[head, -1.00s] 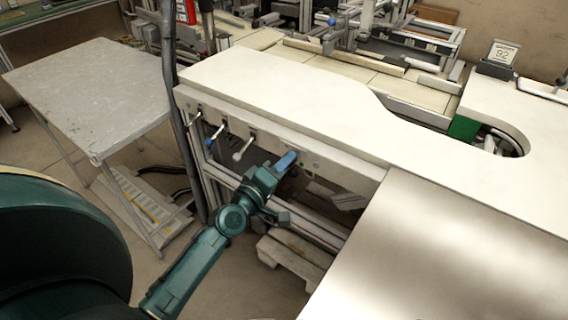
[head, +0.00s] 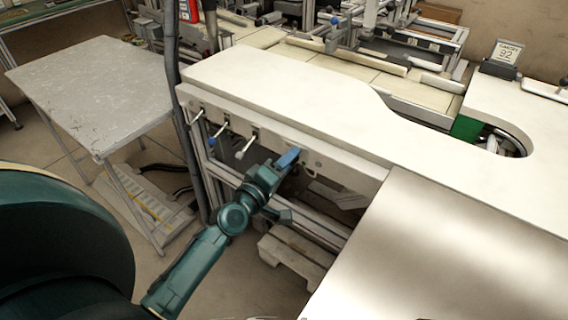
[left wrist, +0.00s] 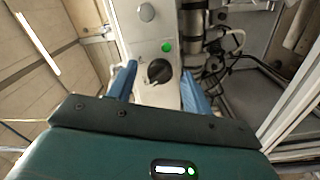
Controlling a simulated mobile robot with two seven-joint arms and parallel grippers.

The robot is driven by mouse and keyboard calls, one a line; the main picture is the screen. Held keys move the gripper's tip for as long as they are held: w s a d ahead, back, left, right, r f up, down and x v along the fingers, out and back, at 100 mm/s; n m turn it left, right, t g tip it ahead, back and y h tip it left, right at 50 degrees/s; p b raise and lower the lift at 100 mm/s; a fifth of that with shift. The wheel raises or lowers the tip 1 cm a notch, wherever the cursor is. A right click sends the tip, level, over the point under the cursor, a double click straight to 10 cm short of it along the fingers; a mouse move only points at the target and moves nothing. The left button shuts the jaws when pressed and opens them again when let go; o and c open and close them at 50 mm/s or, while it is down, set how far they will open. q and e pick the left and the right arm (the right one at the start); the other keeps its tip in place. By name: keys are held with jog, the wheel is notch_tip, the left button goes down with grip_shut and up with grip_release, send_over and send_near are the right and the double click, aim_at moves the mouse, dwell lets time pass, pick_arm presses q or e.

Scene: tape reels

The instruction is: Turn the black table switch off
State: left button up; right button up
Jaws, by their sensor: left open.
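The black table switch (left wrist: 159,71) is a round knob on a pale panel under the table, seen in the left wrist view. A lit green button (left wrist: 167,47) sits just above it. My left gripper (left wrist: 160,84) is open, its two blue fingers on either side of the knob in the picture; I cannot tell whether they touch it. In the head view my left gripper (head: 288,158) reaches to the front panel below the white tabletop, and hides the knob there. My right gripper is not in view.
The white table (head: 290,85) overhangs the panel. White levers (head: 246,146) stick out left of my gripper. A grey side table (head: 95,90) stands at left, and a wooden pallet (head: 290,262) lies below. Cables (left wrist: 222,60) hang right of the panel.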

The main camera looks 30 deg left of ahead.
pick_arm(q)
jog(key=s+a+b, duration=0.1)
jog(key=s+b, duration=0.1)
jog(key=s, duration=1.1)
jog(key=shift+a, duration=0.4)
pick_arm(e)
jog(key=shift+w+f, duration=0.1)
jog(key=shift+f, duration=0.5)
pick_arm(q)
jog(key=shift+s, duration=0.1)
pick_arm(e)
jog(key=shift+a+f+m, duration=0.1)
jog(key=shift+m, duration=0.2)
